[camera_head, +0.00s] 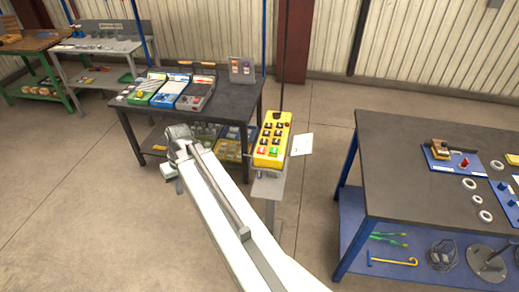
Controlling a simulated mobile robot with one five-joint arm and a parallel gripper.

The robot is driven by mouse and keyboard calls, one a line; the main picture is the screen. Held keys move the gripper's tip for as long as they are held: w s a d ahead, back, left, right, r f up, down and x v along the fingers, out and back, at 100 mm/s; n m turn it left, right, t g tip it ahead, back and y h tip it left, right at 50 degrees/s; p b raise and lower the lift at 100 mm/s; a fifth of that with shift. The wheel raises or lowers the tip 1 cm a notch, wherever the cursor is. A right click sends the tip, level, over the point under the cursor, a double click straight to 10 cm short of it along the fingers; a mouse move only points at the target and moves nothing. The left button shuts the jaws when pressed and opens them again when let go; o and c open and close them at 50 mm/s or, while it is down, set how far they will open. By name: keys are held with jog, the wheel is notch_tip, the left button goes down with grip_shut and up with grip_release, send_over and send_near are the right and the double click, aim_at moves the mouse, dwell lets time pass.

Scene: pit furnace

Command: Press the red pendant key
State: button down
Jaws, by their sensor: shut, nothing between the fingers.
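The yellow pendant box (272,138) stands upright on a grey stand, right of the dark table, with a dark cable or pole rising above it. Its face carries several dark keys. Near its lower edge sit a red key (261,149) and a green key beside it. My gripper (170,171) is at the far end of my white arm, left of the pendant and apart from it, in front of the dark table. It is small in the picture and looks shut and empty. Nothing covers the red key.
The dark table (232,103) behind holds several coloured cases and a small panel. A white sheet (301,145) shows right of the pendant. A blue-framed workbench (400,150) with rings and fixtures stands at right. Open floor lies between the two.

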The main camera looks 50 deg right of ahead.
jog(key=d+r+m+t+y+p, duration=0.1)
jog(key=d+r+m+t+p, duration=0.25)
jog(key=d, duration=1.55)
notch_tip(320, 180, up, 6)
jog(key=m+t+h, duration=0.2)
jog(key=m+t, duration=0.1)
jog(key=t, duration=0.1)
send_over(263, 151)
jog(key=shift+d+r+n+b, duration=0.2)
jog(key=shift+n+b, duration=0.05)
jog(key=shift+b, duration=0.2)
notch_tip(263, 151, down, 9)
jog(key=b, duration=0.9)
jog(key=shift+r, duration=0.1)
jog(key=shift+f+b, duration=0.3)
jog(key=shift+f, duration=0.1)
